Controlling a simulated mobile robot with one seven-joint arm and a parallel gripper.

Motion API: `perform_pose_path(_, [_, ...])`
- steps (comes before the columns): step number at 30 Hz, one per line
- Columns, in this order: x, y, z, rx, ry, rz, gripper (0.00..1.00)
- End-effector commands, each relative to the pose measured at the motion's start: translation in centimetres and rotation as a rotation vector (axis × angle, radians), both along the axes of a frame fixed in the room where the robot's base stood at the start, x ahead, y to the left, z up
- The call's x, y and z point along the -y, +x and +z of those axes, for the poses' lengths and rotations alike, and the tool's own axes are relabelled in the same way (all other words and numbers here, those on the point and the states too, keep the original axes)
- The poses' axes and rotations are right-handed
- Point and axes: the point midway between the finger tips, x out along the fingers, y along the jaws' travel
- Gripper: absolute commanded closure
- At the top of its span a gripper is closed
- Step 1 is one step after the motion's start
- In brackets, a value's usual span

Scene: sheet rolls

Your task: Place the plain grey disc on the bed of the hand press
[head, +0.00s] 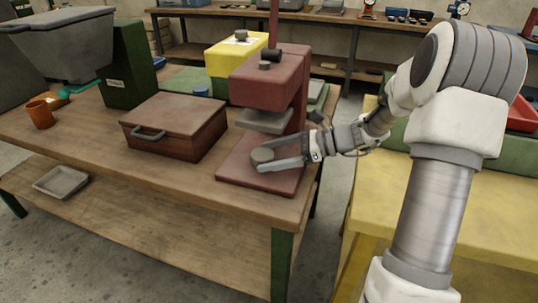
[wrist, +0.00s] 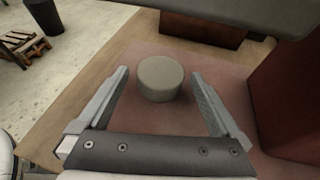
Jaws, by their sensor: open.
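The plain grey disc (wrist: 160,80) rests on the reddish bed of the hand press (wrist: 205,128), near its front part. In the head view the disc (head: 263,155) lies on the bed (head: 250,180) below the grey ram plate (head: 265,120) and slightly in front of it. My gripper (head: 275,152) reaches in from the right, low over the bed. In the wrist view my gripper (wrist: 162,88) is open, with one finger on each side of the disc and a gap visible on both sides. The disc lies between the fingertips and looks flat.
The press column (wrist: 295,100) stands close to the right finger in the wrist view. A brown wooden box (head: 175,127) sits left of the press. An orange cup (head: 40,113) is at the far left. Bare wooden table (head: 150,180) lies in front of the box.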

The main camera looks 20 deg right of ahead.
Motion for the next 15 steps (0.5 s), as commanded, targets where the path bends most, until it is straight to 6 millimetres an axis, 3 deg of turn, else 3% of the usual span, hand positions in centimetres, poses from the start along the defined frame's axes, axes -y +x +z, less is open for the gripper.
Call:
perform_pose_path(9, [6.0,-2.3,2.7,0.000,-0.001,-0.005,0.00])
perform_pose_path(15, [8.8,-3.4,3.6,0.000,0.000,-0.003,0.00])
